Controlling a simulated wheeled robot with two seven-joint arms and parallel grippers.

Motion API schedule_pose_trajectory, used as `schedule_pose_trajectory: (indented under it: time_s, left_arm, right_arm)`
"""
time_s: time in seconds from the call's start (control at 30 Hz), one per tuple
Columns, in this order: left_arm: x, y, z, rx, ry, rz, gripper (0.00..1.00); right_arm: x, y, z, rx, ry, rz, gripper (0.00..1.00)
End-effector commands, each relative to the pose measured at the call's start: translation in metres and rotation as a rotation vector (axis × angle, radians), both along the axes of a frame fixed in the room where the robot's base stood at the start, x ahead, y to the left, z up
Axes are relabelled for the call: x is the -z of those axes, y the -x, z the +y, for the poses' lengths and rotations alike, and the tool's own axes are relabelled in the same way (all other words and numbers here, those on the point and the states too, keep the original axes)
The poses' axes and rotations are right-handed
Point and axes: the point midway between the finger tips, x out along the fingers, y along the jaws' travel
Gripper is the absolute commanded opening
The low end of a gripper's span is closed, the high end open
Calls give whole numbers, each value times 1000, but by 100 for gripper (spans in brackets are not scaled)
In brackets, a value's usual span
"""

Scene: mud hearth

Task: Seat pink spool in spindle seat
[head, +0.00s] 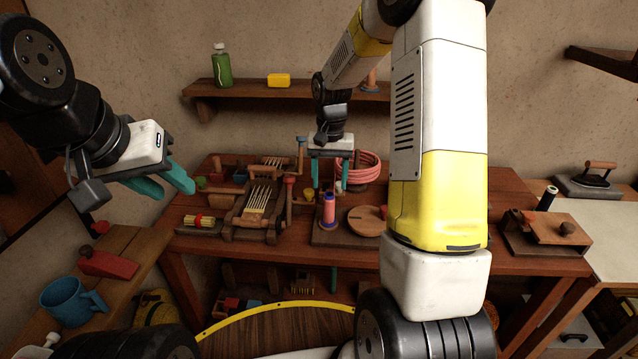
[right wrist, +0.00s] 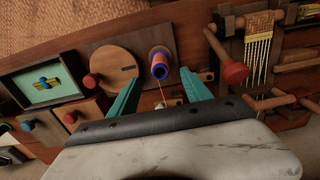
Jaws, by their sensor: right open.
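The pink spool (head: 329,211) stands upright on a dark wooden board (head: 327,238) on the workbench. In the right wrist view the spool (right wrist: 160,66) shows from above, with a blue rim, a dark centre hole and a thin orange thread hanging from it. My right gripper (head: 330,188) is open and empty, pointing down just above the spool. Its teal fingers lie to either side of the spool in the wrist view. The spindle seat cannot be told apart clearly; the spool's foot is partly hidden. My left gripper (head: 174,193) is open and empty, in the air at the left.
A round wooden disc (head: 366,220) sits right of the spool. A small loom (head: 257,207) stands to the left, and a pink coil (head: 362,165) lies behind. My right arm hides part of the bench.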

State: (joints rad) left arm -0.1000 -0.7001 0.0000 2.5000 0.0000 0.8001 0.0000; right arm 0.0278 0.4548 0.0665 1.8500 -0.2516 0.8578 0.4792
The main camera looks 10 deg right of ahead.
Motion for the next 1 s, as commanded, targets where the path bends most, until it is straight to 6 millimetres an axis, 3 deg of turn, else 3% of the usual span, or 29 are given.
schedule_pose_trajectory:
  time_s: [0.27,0.43,0.7,0.83,1.0]
  left_arm:
    - [0,0,0,0,0,0,36]
    - [0,0,0,0,0,0,36]
    - [0,0,0,0,0,0,36]
    - [0,0,0,0,0,0,36]
    - [0,0,0,0,0,0,36]
  right_arm:
    - [-32,2,0,-4,-1,-7,57]
    - [-75,26,2,-40,-16,-75,57]
    - [-157,114,8,-158,-57,-275,57]
    - [-179,161,12,-216,-76,-377,57]
    - [-190,211,17,-280,-94,-491,57]
